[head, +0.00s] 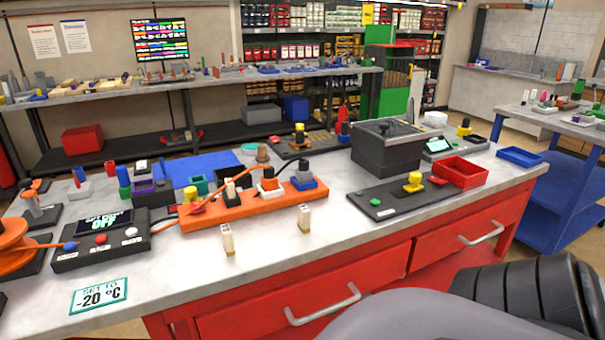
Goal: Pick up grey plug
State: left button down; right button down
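An orange power strip (245,203) lies across the middle of the workbench with several plugs along it. A brownish-grey conical piece (262,153) stands behind the strip. I cannot tell for certain which of these is the grey plug. Neither of my grippers shows in the head view.
Two small beige pieces (228,240) stand in front of the strip. A control box (100,240) reading OFF and an orange reel (14,240) are at left. A dark grey box (385,150) and red tray (461,172) stand right. The bench's front edge is mostly clear.

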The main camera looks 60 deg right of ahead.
aim_at(304, 173)
jog(key=z, duration=1.75)
jog(key=k+u, duration=0.1)
jog(key=u, duration=0.2)
